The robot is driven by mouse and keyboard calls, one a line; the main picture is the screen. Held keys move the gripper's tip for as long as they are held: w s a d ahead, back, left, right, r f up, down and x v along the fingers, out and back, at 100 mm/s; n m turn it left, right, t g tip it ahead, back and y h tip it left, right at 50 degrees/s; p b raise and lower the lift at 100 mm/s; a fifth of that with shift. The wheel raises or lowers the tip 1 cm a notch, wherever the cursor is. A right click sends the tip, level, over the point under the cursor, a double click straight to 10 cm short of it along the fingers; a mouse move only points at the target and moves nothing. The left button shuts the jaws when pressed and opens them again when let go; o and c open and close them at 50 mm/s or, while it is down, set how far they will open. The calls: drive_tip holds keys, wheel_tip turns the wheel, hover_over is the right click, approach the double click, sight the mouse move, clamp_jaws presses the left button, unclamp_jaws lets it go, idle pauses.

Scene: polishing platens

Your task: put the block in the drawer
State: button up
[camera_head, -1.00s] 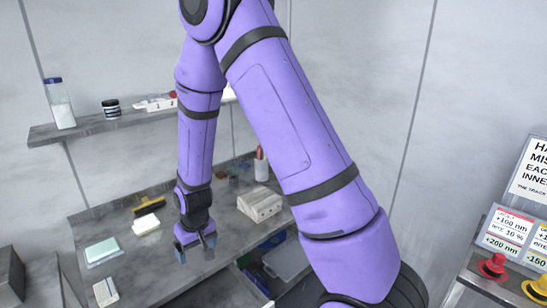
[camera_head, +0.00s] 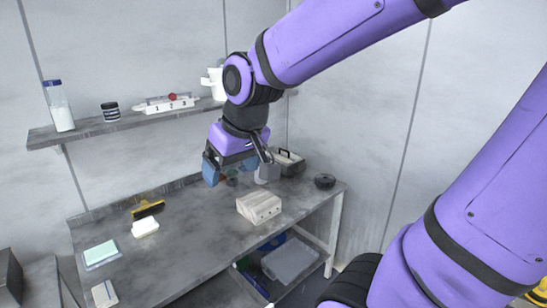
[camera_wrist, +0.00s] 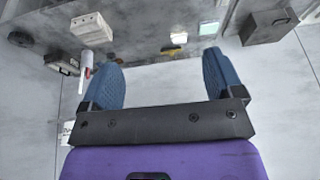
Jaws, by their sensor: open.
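My gripper (camera_head: 237,178) is open and empty above the back right of the workbench; its two blue fingers also show spread apart in the wrist view (camera_wrist: 162,58). A pale grey-white block with small holes in its front (camera_head: 259,207) lies on the bench in front of and below my gripper. It appears at the top left of the wrist view (camera_wrist: 91,26). A smaller cream block (camera_head: 145,227) lies further left. I cannot tell which block the task means. No drawer can be made out clearly; the space under the bench is partly cut off and dark.
A grey tub (camera_head: 290,260) sits under the workbench (camera_head: 190,240). A dark toolbox (camera_head: 290,163) and black puck (camera_head: 325,182) stand at the back right. A yellow-handled tool (camera_head: 148,208) and green pad (camera_head: 101,253) lie left. A wall shelf (camera_head: 95,127) hangs above.

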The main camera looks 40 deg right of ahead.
drive_tip(key=s+d+r+t, duration=0.1)
drive_tip(key=s+r, duration=0.3)
drive_tip(key=s, duration=0.5)
drive_tip(key=shift+s+d+r+h, duration=0.3)
drive_tip(key=shift+s, duration=0.1)
idle(0.6)
